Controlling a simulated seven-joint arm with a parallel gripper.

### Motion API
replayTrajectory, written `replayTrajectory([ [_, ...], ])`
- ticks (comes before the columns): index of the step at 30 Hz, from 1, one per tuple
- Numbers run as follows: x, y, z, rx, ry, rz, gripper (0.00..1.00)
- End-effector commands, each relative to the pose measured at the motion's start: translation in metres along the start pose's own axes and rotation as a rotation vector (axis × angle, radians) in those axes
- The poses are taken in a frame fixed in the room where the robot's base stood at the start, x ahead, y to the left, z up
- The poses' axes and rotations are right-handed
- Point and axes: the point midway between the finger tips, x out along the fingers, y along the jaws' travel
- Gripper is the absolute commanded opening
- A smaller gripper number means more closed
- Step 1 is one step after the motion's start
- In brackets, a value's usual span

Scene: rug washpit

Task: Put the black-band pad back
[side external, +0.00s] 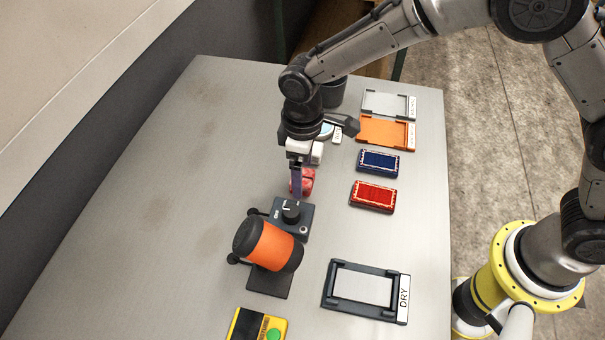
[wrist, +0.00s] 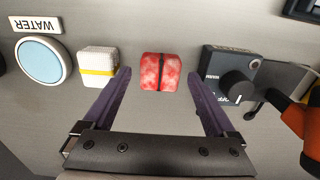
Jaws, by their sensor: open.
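The black-band pad is a red, mottled block with a dark band across its middle (wrist: 161,72). It stands on the table, and in the side view it is partly hidden behind my gripper's fingers (side external: 307,182). My gripper (wrist: 160,84) is open, with one finger on either side of the pad and visible gaps between. In the side view my gripper (side external: 297,188) points down at the pad. A white pad with a yellow band (wrist: 98,66) stands just outside the left finger in the wrist view.
A dark box with a knob (side external: 292,215) stands close beside the pad, with an orange drum (side external: 269,245) beyond it. A round water dish (wrist: 42,60), red rug (side external: 373,196), blue rug (side external: 378,163), orange tray (side external: 364,131), grey tray (side external: 368,103) and DRY tray (side external: 397,312) lie around. The table's left is clear.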

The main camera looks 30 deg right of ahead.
Motion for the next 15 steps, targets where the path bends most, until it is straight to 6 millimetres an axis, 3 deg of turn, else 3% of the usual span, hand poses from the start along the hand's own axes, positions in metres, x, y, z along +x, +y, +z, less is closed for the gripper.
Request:
replayTrajectory([
  [9,-0.067,0.000,-0.001,0.000,0.006,0.001,0.91],
  [15,-0.094,0.000,-0.001,0.000,0.003,0.001,0.91],
])
